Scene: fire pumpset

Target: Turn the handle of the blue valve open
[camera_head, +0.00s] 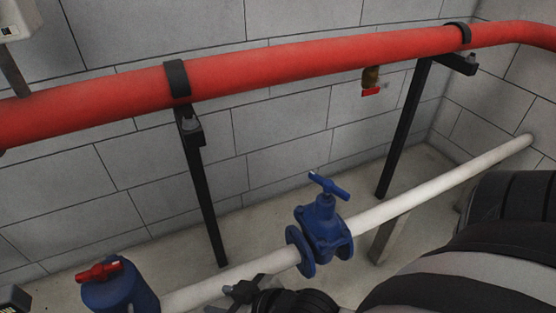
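The blue valve (324,232) sits in the white pipe at centre, with its flanges on either side. Its blue bar handle (329,186) is on top of the stem and lies slanted, the right end lower in the picture. My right gripper (240,291) is at the bottom centre, in front of the white pipe, lower and to the left of the valve. It is apart from the handle. It is small and dark here, and I cannot tell whether its fingers are open or shut.
A thick red pipe (320,60) crosses above the valve on black posts (203,190). A white pipe (430,191) runs to the right wall. A blue fitting with a red handle (99,272) is at lower left. A small brass valve (371,78) hangs under the red pipe.

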